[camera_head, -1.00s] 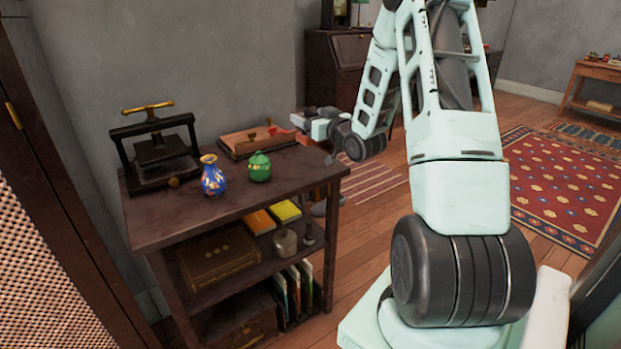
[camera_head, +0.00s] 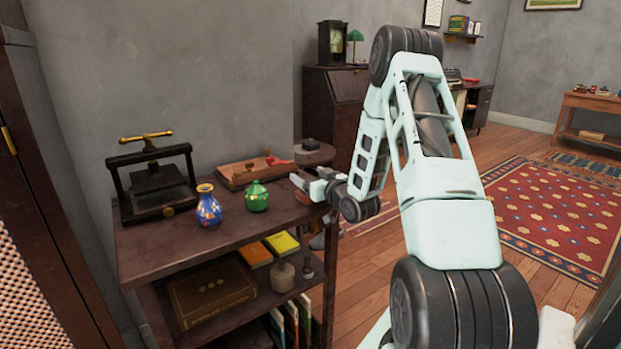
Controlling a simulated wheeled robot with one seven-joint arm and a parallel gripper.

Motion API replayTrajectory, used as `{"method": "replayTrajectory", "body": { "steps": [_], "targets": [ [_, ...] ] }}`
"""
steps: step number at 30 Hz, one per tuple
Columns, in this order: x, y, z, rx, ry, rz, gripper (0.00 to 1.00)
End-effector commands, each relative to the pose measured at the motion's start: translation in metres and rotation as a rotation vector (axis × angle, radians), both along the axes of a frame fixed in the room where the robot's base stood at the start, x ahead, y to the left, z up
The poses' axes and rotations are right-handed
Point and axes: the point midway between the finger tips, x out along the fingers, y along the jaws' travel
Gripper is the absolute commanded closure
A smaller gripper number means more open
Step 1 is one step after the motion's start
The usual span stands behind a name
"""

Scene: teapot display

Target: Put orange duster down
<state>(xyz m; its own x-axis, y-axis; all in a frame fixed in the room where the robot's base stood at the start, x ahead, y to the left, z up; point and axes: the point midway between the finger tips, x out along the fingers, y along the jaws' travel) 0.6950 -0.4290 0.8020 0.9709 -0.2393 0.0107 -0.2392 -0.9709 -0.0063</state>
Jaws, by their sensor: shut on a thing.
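My gripper (camera_head: 308,183) is at the right end of the dark wooden shelf's top (camera_head: 210,248), low over or beside its edge. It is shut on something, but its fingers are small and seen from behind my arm. I cannot clearly make out an orange duster in it. A small red-orange thing (camera_head: 278,161) shows on the wooden tray (camera_head: 238,178) at the back of the top, just left of and beyond the gripper. It looks apart from the fingers. I cannot tell whether it is the duster.
A blue patterned vase (camera_head: 208,207) and a green pot (camera_head: 257,197) stand left of my gripper. A black press (camera_head: 155,185) stands at the far left. Bare top lies in front of them. Books and boxes fill the lower shelves.

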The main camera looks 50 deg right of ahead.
Motion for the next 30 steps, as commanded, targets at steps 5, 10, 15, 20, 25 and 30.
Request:
{"method": "replayTrajectory", "body": {
  "steps": [5, 10, 15, 20, 25, 30],
  "targets": [
    [0.000, 0.000, -0.001, 0.000, 0.001, 0.000, 0.41],
    [0.000, 0.000, 0.000, 0.000, 0.001, 0.001, 0.01],
    [0.000, 0.000, 0.000, 0.000, 0.001, 0.001, 0.01],
    [-0.009, 0.002, 0.000, 0.001, 0.003, -0.001, 0.01],
    [-0.038, 0.009, -0.001, 0.003, 0.004, -0.002, 0.01],
    [-0.074, 0.018, -0.001, 0.002, 0.004, -0.002, 0.01]
  ]
}}
